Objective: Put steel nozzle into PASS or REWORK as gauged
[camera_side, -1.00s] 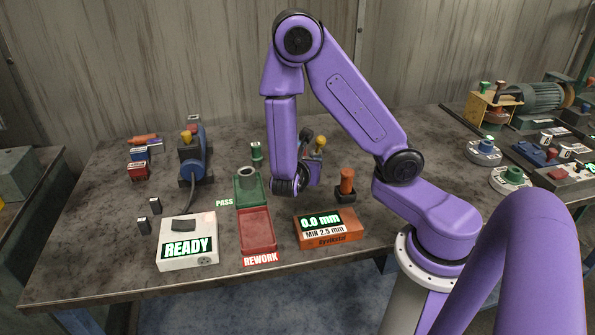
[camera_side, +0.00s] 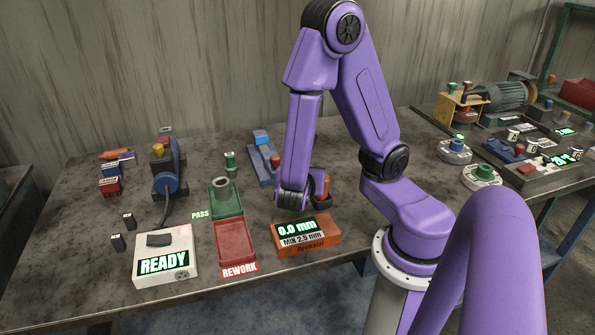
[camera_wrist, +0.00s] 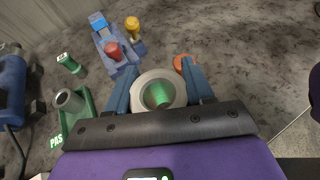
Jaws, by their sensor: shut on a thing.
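My gripper (camera_wrist: 158,92) is shut on a pale grey steel nozzle (camera_wrist: 140,82), seen end-on as a thick ring with a green-tinted bore. In the side view my wrist hides the fingertips and the held nozzle. The green PASS tray (camera_side: 235,207) holds another hollow grey cylinder (camera_side: 220,184), which also shows in the wrist view (camera_wrist: 70,101). The red REWORK tray (camera_side: 235,243) is in front of it and looks empty. The orange gauge box (camera_side: 305,244) reads 0.0 mm, MIN 2.5 mm. An orange-topped post (camera_side: 325,186) stands behind it, beside my wrist.
A white box (camera_side: 165,255) reads READY at front left. A blue machine (camera_side: 165,182) stands behind it. A small green cylinder (camera_side: 230,161) and a blue stand (camera_side: 260,165) are behind PASS. The back left holds small blocks. Bare table separates the blue machine from PASS.

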